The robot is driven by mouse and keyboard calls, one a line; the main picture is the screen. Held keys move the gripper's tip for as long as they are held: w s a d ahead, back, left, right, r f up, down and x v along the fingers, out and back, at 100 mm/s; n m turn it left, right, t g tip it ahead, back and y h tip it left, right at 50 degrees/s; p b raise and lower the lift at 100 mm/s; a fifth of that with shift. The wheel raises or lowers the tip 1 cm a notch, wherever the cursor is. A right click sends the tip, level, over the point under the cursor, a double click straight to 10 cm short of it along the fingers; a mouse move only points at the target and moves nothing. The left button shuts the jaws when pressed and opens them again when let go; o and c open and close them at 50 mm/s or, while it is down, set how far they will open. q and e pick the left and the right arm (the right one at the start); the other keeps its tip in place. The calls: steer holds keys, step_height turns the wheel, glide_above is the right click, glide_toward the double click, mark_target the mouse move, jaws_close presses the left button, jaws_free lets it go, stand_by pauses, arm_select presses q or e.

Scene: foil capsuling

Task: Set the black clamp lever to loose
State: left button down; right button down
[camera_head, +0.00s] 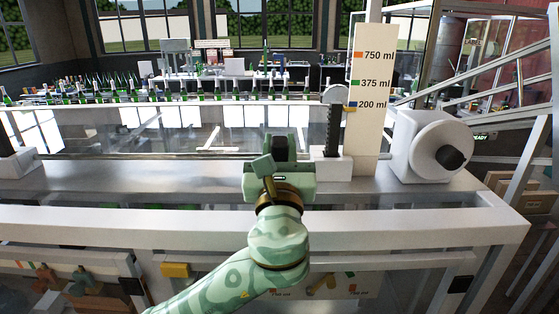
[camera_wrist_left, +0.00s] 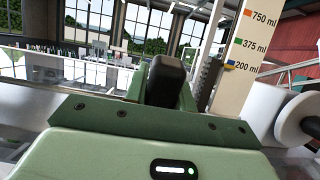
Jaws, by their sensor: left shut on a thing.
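My left gripper (camera_head: 283,168), pale green, reaches in from the bottom centre and is shut on a black, rounded block. I take this block to be the clamp lever (camera_head: 283,147), just left of a white block (camera_head: 331,167) that carries a dark toothed post (camera_head: 334,128). In the left wrist view the lever (camera_wrist_left: 167,74) stands upright between the fingers of the gripper (camera_wrist_left: 166,92). Its lower end and its mount are hidden by the gripper, so I cannot tell its setting. My right gripper is not in view.
A tall scale board (camera_head: 369,115) marked 750, 375 and 200 ml stands right of the post, with a yellow pointer (camera_head: 350,107) near the blue 200 mark. A white drum (camera_head: 438,147) with a black knob stands further right. The bench at left (camera_head: 130,183) is clear.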

arm_select(q)
steer(key=t+b, duration=0.1)
steer(key=s+f+b, duration=0.1)
steer(key=b, duration=0.1)
steer(key=shift+s+f+t+b, duration=0.1)
steer(key=shift+s+t+b, duration=0.2)
steer(key=shift+t, duration=0.1)
steer(key=shift+s+t+b, duration=0.35)
steer(key=shift+t+b, duration=0.15)
steer(key=shift+b, duration=0.45)
steer(key=c, duration=1.2)
jaws_free()
steer(key=shift+r, duration=0.2)
steer(key=shift+o, duration=0.2)
steer(key=b+v, duration=0.4)
steer(key=v, duration=1.2)
steer(key=shift+s+f+b, duration=0.15)
steer(key=shift+s+b, duration=0.05)
steer(key=shift+b, duration=0.2)
